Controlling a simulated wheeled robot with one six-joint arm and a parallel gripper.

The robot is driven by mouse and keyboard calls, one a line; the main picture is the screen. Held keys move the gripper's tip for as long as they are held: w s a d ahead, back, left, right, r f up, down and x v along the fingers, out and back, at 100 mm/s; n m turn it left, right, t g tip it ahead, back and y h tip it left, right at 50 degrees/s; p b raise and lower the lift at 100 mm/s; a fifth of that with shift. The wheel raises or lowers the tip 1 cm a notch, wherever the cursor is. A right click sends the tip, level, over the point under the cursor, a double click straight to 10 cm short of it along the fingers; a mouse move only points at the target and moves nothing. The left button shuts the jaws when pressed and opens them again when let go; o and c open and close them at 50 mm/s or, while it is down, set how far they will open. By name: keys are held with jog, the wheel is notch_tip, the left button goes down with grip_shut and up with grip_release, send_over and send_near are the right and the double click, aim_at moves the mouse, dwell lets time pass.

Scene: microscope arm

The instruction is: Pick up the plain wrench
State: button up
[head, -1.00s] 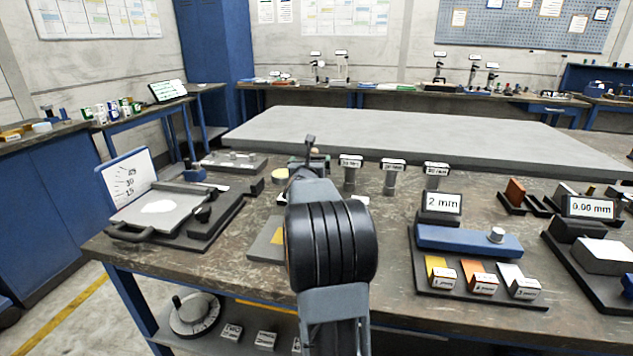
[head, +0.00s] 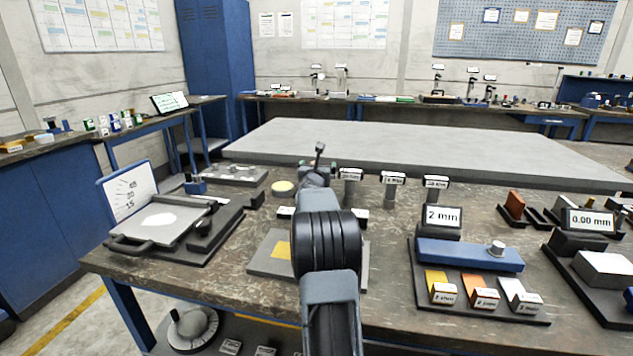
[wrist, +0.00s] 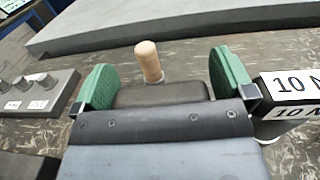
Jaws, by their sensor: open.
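My gripper (wrist: 166,78) is open, with its two green finger pads apart and nothing held between them. Beyond and between the pads in the wrist view stands a light wooden peg or handle (wrist: 149,62) on a dark block (wrist: 160,94). It appears apart from both pads. In the head view my gripper (head: 315,176) is over the middle of the workbench, partly hidden by my own arm. I cannot make out the plain wrench for certain in either view; part of the bench is hidden behind my arm.
A post labelled 10 N (wrist: 285,105) stands close to the right pad. Several labelled posts (head: 393,190) stand in a row on the bench. A grey plate (head: 268,262) lies beside my arm. A tray with a blue bar (head: 465,253) is at right, a tilting device (head: 165,222) at left.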

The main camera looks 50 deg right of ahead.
jog(key=shift+c, duration=0.4)
jog(key=c, duration=0.9)
jog(key=shift+r, duration=0.2)
